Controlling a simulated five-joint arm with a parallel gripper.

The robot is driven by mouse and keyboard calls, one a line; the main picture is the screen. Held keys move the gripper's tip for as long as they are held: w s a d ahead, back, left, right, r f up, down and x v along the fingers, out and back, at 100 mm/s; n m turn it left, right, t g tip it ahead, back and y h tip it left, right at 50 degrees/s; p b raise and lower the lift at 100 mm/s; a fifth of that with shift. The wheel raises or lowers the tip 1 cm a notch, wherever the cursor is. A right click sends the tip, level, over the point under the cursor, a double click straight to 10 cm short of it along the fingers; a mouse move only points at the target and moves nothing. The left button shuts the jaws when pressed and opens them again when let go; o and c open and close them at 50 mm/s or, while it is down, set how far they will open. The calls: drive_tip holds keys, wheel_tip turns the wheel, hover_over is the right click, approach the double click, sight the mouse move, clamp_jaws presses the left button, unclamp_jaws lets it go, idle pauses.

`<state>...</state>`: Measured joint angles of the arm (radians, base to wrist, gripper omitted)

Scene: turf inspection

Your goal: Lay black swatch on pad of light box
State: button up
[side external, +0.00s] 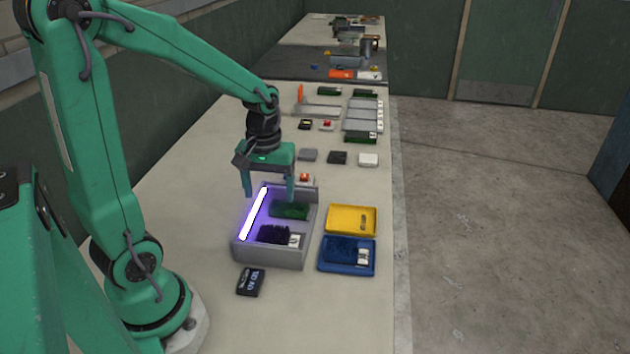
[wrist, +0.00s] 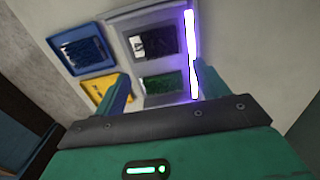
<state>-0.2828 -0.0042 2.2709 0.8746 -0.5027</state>
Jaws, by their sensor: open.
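The grey light box (side external: 303,250) stands on the table with a glowing violet-white tube (side external: 254,213) along its left side. A black swatch (side external: 273,234) with a white tag lies flat in the near part of the box; it also shows in the wrist view (wrist: 160,41). A dark green swatch (side external: 289,209) lies behind it in the same box and shows in the wrist view (wrist: 155,84). My gripper (side external: 269,197) is open and empty above the far part of the box. In the wrist view its fingers (wrist: 158,90) appear either side of the green swatch. The pad under the swatches is mostly hidden.
A yellow tray (side external: 351,207) and a blue tray (side external: 325,266) with a dark blue swatch (side external: 343,250) stand right of the box. A black labelled device (side external: 250,282) lies in front. Small blocks, including a dark one (side external: 338,158), and racks stand farther back.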

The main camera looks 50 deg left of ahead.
drive_tip(key=shift+r, duration=0.2)
idle(0.5)
drive_tip(key=s+d+r+m+t, duration=0.5)
drive_tip(key=s+d+r+m, duration=0.2)
drive_tip(key=r, duration=0.4)
drive_tip(key=shift+d+m+t, duration=0.3)
drive_tip(key=shift+d+m, duration=0.5)
drive_tip(key=shift+m, duration=0.2)
